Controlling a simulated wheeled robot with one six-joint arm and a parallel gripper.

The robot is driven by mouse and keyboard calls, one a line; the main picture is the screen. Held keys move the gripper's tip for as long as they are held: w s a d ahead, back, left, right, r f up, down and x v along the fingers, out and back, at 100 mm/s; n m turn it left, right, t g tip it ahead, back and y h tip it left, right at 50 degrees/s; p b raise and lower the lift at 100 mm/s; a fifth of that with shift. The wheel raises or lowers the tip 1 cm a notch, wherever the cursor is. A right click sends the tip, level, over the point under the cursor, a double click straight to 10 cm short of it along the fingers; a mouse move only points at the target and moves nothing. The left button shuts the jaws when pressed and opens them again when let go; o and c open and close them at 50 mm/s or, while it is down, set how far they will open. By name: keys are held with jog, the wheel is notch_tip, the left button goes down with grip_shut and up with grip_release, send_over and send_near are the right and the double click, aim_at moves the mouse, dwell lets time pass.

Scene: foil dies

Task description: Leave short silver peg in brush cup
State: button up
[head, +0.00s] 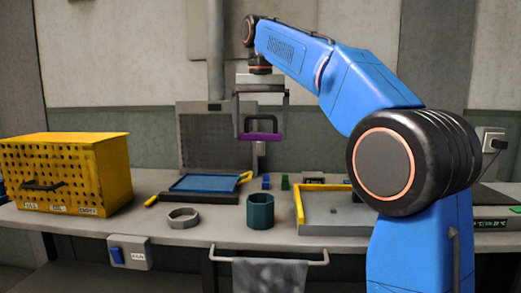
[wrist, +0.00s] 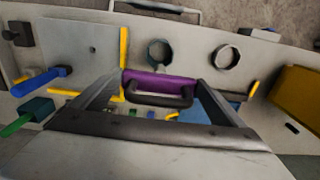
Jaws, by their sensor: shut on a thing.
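My gripper (head: 262,130) is shut on a purple bar (head: 261,137) with a dark looped handle, held in the air above the bench. The wrist view shows the purple bar (wrist: 160,82) between the fingertips. A dark teal, many-sided open cup (head: 260,210), probably the brush cup, stands upright near the bench's front edge, below and apart from my gripper. Its opening (wrist: 160,52) shows in the wrist view; I cannot make out its inside. I cannot identify a short silver peg.
A grey ring (head: 183,218) lies left of the cup. The grey tray (head: 315,221) with yellow edges lies to its right. A blue panel (head: 203,184) lies behind the ring. A yellow perforated box (head: 66,170) stands at far left. Small blue and green pieces (head: 285,183) stand behind.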

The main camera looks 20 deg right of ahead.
jog(key=shift+f, duration=0.15)
notch_tip(320, 180, down, 16)
dwell(4.5)
jog(key=shift+f, duration=0.15)
jog(key=shift+w, duration=0.1)
jog(key=w+d, duration=0.2)
jog(key=w, duration=0.4)
dwell(1.7)
